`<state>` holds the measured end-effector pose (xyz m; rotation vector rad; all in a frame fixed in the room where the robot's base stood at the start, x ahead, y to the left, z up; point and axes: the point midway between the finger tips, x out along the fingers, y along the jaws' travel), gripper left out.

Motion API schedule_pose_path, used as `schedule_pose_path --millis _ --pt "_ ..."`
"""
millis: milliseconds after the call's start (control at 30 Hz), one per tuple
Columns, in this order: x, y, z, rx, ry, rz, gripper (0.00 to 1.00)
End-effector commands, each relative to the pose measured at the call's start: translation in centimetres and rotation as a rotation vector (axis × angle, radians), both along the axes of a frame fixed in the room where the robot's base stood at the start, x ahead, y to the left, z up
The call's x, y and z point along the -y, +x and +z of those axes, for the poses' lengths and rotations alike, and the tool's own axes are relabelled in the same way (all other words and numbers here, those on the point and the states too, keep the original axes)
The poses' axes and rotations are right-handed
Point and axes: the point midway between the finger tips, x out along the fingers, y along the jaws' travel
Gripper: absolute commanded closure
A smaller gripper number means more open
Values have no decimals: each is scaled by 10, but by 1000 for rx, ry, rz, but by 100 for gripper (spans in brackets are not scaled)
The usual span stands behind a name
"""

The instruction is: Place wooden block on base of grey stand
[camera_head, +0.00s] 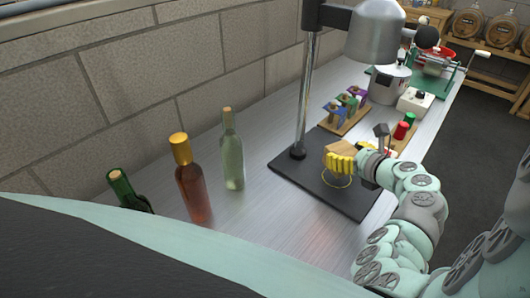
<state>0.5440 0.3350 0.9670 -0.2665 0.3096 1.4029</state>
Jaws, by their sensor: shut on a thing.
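The grey stand has a flat dark base (291,167) on the metal table, an upright pole (306,95) and a rounded grey head (376,35). The tan wooden block (337,147) shows over the middle of the base, just left of my gripper. My gripper (360,154) comes in from the right and is shut on the block. The fingertips are small and partly hidden. I cannot tell whether the block touches the base. A yellow ribbed thing (340,163) with a thin yellow loop shows just below the block, over the base.
A wooden rack (343,128) with coloured items and a grey pot (387,84) stand behind. A red cylinder (401,131) stands to the right.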

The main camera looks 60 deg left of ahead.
Motion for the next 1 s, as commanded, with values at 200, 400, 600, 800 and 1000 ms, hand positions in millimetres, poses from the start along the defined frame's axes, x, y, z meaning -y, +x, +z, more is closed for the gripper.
schedule_pose_path --millis 200,400,600,800,1000 --pt "1 -1 -11 0 -1 2 68" --pt "6 -2 -33 4 0 -3 68" --pt "8 -3 -35 2 2 -5 68" --pt "8 -3 -35 1 2 -4 68" --pt "9 -2 -38 1 0 -6 15"
